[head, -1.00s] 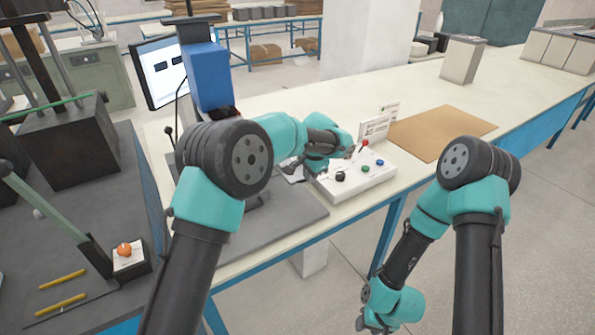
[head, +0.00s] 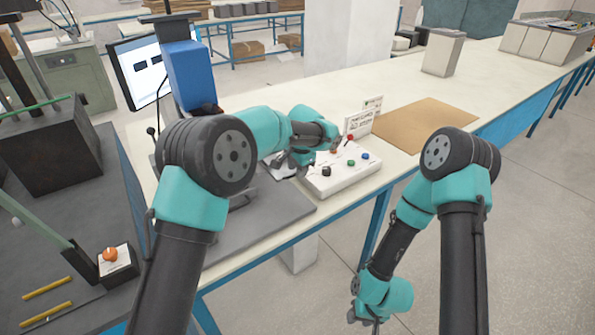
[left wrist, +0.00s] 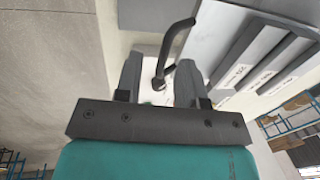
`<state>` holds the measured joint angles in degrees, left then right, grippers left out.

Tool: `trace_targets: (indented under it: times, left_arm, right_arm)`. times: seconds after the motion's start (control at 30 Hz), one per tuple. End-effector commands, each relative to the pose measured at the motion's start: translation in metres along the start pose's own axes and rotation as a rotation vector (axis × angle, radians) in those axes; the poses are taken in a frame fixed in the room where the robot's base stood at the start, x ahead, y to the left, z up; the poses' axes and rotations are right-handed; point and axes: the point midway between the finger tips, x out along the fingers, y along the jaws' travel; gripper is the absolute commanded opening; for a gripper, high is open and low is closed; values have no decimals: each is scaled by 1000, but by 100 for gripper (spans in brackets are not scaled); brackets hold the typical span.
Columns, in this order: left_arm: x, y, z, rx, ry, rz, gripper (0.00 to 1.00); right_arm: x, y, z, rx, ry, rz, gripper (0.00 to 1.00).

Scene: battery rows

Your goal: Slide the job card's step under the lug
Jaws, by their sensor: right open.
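My left gripper (head: 286,163) is over the bench, just left of the white button box (head: 338,178); my own forearm partly hides it. In the left wrist view its two fingers (left wrist: 158,84) stand apart, with the lower end of a dark bent lever (left wrist: 178,35) between or just beyond them. I cannot tell whether they touch it. Small printed cards (head: 358,123) stand behind the button box; I cannot tell which is the job card. The step and lug cannot be made out. My right gripper (head: 366,318) hangs open and empty in front of the bench.
A grey plate (head: 265,215) lies at the bench's front. A brown mat (head: 425,124) lies flat to the right. The bench top beyond it is mostly clear.

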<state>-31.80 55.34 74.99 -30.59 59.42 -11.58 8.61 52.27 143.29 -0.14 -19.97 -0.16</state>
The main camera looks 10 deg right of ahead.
Motion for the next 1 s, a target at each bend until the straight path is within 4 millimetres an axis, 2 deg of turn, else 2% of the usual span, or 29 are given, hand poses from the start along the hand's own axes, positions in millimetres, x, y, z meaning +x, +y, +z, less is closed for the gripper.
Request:
trace_targets:
  times: [0.7, 0.8, 1.0]
  left_arm:
    - [-132, 1, -1, 1, 2, -1, 36]
    - [-147, 1, -1, 0, 2, 0, 36]
    - [-161, 1, 0, 1, 0, 1, 36]
  right_arm:
    - [0, 0, 0, 0, 0, 0, 43]
    - [0, 0, 0, 0, 0, 0, 43]
    - [0, 0, 0, 0, 0, 0, 43]
